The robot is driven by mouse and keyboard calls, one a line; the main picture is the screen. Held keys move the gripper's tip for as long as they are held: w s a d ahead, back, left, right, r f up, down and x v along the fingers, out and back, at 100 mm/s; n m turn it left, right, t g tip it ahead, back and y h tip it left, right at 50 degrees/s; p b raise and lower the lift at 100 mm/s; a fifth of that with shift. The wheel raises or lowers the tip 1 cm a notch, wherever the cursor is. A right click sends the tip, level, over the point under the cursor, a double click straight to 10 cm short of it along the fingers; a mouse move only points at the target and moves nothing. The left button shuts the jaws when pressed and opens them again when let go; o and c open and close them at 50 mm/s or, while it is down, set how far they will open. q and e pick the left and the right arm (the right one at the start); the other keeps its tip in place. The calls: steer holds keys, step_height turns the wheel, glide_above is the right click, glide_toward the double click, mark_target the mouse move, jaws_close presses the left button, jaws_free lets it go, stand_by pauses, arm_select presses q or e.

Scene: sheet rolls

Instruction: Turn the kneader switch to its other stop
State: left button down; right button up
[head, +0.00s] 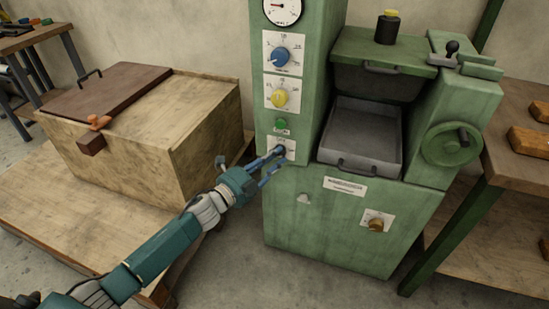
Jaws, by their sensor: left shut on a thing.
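The green kneader machine (320,225) stands in the middle of the view. A small dark switch (281,149) sits on a white plate low on its column, below a green button (281,124). My left gripper (277,157) reaches it from the lower left. Its blue fingers are shut on the switch and hide part of it and of its plate, so I cannot tell which way the switch points. My right gripper is not in view.
Above the switch are a yellow dial (279,97), a blue dial (280,57) and a gauge (283,9). An open grey tray (360,135) is right of the column. A brown knob (376,225) is lower right. A wooden chest (150,130) stands left.

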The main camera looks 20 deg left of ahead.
arm_select(q)
steer(key=c, duration=1.5)
jaws_free()
steer(key=shift+c, duration=0.2)
steer(key=v, duration=1.2)
steer(key=shift+f, duration=0.1)
